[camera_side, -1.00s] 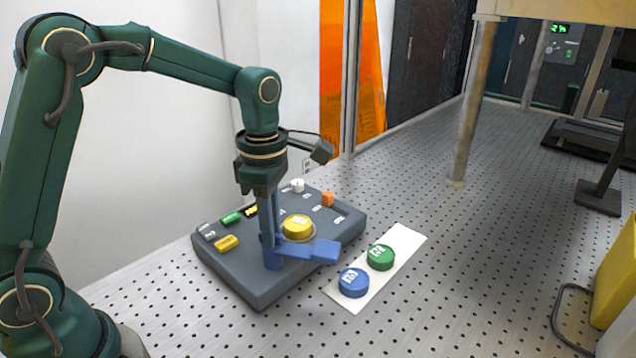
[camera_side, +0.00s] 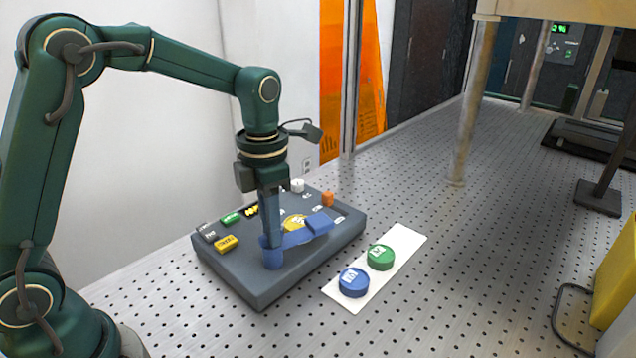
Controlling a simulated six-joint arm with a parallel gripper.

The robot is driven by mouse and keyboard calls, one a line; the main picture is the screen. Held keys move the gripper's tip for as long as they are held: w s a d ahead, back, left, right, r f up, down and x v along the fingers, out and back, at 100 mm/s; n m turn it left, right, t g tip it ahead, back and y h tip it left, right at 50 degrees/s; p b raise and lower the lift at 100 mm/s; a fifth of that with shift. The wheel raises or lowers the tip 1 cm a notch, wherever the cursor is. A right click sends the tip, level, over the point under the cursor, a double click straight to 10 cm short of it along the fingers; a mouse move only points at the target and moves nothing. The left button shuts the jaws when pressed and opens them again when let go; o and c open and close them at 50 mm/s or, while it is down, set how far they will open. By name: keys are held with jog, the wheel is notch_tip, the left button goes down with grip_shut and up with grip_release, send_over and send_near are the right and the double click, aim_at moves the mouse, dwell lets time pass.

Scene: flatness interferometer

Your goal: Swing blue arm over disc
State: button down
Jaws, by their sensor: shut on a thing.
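The blue arm (camera_side: 297,238) is mounted on a round blue pivot (camera_side: 273,259) near the front of the dark grey device (camera_side: 235,277). It points right and back, its wider block end (camera_side: 319,224) at the right edge of the yellow disc (camera_side: 292,222). The arm hides the disc's front and right parts; whether the block end is over the disc or just beside it is hard to tell. My gripper (camera_side: 272,240) points straight down and is shut on the blue arm at its pivot end. The fingertips are partly hidden there.
A white strip (camera_side: 408,241) with a blue disc (camera_side: 354,282) and a green disc (camera_side: 380,257) lies to the right.

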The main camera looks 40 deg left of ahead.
jog(key=shift+r+n, duration=0.1)
jog(key=shift+n, duration=0.3)
jog(key=c, duration=0.9)
grip_release()
jog(key=shift+o, duration=0.2)
jog(key=shift+r, duration=2.55)
